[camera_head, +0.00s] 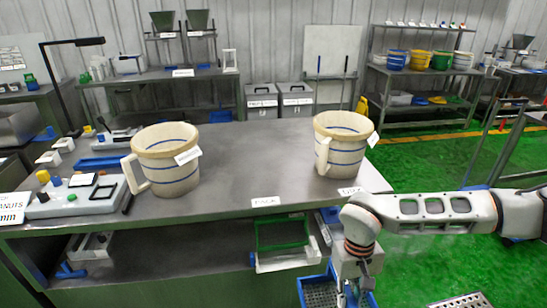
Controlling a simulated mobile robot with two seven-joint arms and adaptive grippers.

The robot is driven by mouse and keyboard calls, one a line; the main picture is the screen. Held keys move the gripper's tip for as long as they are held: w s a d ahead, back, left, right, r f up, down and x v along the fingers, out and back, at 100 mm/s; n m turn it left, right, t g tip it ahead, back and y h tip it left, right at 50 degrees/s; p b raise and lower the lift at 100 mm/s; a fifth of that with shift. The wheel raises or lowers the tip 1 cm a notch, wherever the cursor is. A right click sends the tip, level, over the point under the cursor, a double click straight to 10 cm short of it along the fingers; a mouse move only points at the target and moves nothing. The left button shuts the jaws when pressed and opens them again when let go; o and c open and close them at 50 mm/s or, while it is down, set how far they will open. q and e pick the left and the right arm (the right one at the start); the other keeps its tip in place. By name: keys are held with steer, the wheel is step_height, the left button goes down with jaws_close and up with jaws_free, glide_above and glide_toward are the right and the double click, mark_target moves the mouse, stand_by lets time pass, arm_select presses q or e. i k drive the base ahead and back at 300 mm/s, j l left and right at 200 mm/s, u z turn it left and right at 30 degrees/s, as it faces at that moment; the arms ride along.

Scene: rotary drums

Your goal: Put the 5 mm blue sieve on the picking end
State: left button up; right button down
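A blue-framed sieve (304,293) with a grey perforated bottom is at the bottom edge, in front of the steel table and partly cut off by the frame. My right gripper (355,296) points down over its right part. The fingertips are at the frame's lower edge, so I cannot tell whether they grip the rim. The sieve's mesh size is not readable. The steel table (235,165) has two small white labels on its front edge, one near the middle (265,201) and one at the right (351,190); both are too small to read. My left gripper is not in view.
Two cream, blue-striped jugs stand on the table, one left (166,160) and one right (340,143). A scale-like device (75,196) is at the left end. A green-framed sieve (282,232) sits on the lower shelf. The tabletop between the jugs is clear.

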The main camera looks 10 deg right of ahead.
mark_target(200, 138)
steer(key=i+l+z, duration=0.2)
steer(key=l+z, duration=0.15)
steer(key=i+l+z, duration=0.45)
steer(key=z, duration=0.2)
steer(key=i+l+z, duration=0.1)
steer(key=z, duration=0.25)
steer(key=i+l+z, duration=0.1)
steer(key=z, duration=0.25)
steer(key=i+l+z, duration=0.15)
steer(key=i+z, duration=0.8)
steer(key=i+u, duration=0.2)
steer(key=i, duration=0.25)
steer(key=i+l+u, duration=0.25)
steer(key=i, duration=0.2)
steer(key=i+j+u, duration=0.1)
steer(key=u, duration=0.25)
steer(key=i+u, duration=0.35)
steer(key=i+l+u, duration=0.1)
steer(key=u, duration=0.25)
steer(key=i+j+u, duration=0.1)
steer(key=i+u, duration=0.3)
steer(key=i+l+u, duration=0.1)
steer(key=i+u, duration=0.35)
steer(key=i, duration=0.15)
steer(key=i+l+u, duration=0.1)
steer(key=i+u, duration=0.2)
steer(key=i, duration=2.1)
steer(key=u, duration=0.05)
